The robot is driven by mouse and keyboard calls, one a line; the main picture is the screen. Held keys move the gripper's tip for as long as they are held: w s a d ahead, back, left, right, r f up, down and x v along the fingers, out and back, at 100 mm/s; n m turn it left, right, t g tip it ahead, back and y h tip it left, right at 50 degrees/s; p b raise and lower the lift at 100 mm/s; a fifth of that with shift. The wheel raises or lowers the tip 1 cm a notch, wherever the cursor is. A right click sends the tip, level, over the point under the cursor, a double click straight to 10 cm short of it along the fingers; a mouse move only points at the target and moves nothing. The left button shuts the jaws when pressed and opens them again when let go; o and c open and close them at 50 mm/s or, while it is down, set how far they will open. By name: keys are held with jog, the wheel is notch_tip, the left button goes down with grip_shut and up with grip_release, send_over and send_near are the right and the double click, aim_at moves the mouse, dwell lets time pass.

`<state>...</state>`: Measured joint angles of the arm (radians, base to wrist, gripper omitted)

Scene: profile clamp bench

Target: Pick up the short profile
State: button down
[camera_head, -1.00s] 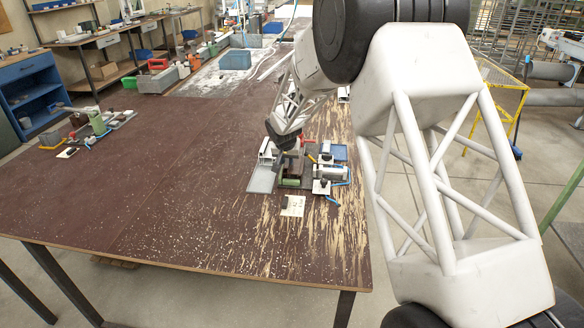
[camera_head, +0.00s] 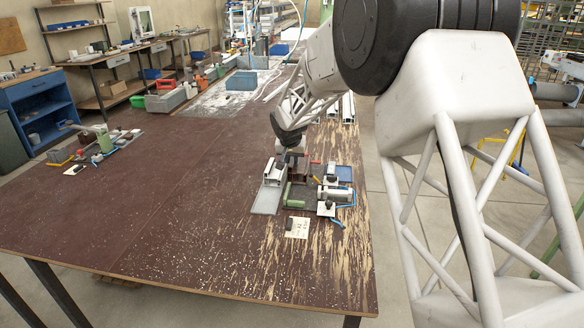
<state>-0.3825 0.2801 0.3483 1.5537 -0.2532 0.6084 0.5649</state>
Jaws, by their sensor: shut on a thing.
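My gripper (camera_head: 294,158) is low over the clamp fixture at the right part of the brown table. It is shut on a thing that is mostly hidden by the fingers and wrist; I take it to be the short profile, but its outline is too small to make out. A pale silver profile-like piece (camera_head: 272,172) stands just left of the gripper on a grey plate (camera_head: 265,203). The clamp fixture has a green block (camera_head: 295,197) and a light clamp body (camera_head: 333,193) with blue handles to its right.
Two long pale profiles (camera_head: 348,108) lie behind the fixture on the right. A paper label (camera_head: 298,227) with a dark object on it lies in front. Another fixture (camera_head: 103,148) stands at the far left, and a blue bin (camera_head: 241,81) at the back. The table's front left is clear.

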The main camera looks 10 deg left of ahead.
jog(key=shift+r, duration=0.55)
jog(key=shift+a, duration=0.1)
jog(key=s+a+f, duration=0.3)
jog(key=s+a, duration=0.2)
jog(key=a, duration=0.5)
jog(key=shift+a, duration=0.4)
jog(key=shift+s, duration=0.1)
jog(key=shift+f, duration=0.2)
jog(key=shift+f, duration=3.3)
